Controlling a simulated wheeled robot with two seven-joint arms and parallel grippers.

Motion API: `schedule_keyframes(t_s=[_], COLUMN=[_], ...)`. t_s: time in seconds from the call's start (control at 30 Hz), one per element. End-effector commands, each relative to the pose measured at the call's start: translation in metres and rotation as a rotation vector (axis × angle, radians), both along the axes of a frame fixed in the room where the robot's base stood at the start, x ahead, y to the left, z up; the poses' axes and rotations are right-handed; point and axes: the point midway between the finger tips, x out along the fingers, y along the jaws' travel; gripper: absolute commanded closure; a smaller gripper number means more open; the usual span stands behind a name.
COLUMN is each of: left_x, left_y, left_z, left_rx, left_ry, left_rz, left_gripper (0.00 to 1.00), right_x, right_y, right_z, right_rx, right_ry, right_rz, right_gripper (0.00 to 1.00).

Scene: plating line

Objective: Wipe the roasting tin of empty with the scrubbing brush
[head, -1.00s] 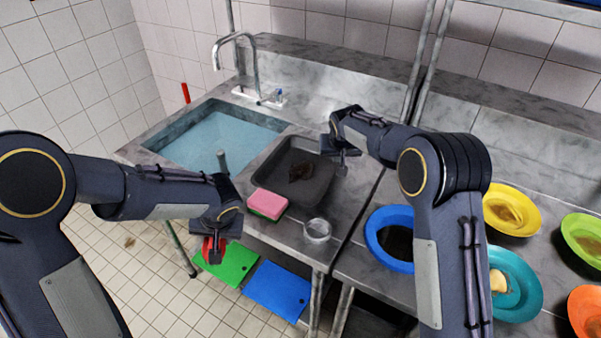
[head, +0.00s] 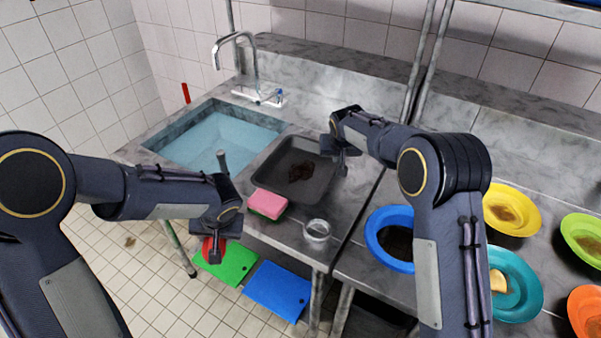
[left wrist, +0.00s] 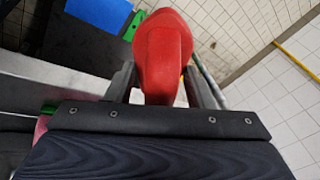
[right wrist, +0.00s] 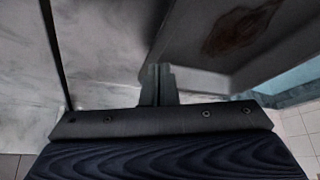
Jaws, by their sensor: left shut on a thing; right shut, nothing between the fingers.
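The dark grey roasting tin (head: 262,172) sits on the steel counter right of the sink, with a brown patch of residue (head: 301,172) on its floor. The tin also shows in the right wrist view (right wrist: 190,40). My left gripper (head: 214,245) is shut on a red thing (left wrist: 165,45), probably the scrubbing brush; its bristles are not clearly visible. It is held in front of the counter, left of and lower than the tin. My right gripper (right wrist: 158,75) is shut and empty beside the tin's right wall; I cannot tell whether it touches.
A pink and green sponge (head: 268,203) and a small clear glass (head: 317,230) stand in front of the tin. The water-filled sink (head: 215,140) lies left. A blue bowl (head: 375,240) and several coloured plates are on the right. Green and blue boards (head: 277,290) lie below the counter.

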Motion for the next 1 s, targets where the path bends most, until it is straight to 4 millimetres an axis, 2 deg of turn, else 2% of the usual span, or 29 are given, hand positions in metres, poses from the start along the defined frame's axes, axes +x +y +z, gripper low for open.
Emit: schedule_keyframes(t_s=[0.77, 1.0], left_x=[0.000, 0.000], left_y=[0.000, 0.000], left_z=[-0.008, -0.002], left_rx=[0.000, 0.000], left_ry=[-0.001, -0.001], left_rz=[0.000, 0.000], left_gripper=[0.70, 0.70], right_x=[0.000, 0.000], right_y=[0.000, 0.000], right_z=[-0.010, -0.002], right_rx=[0.000, 0.000], right_ry=[0.000, 0.000], right_rz=[0.000, 0.000], right_gripper=[1.00, 1.00])
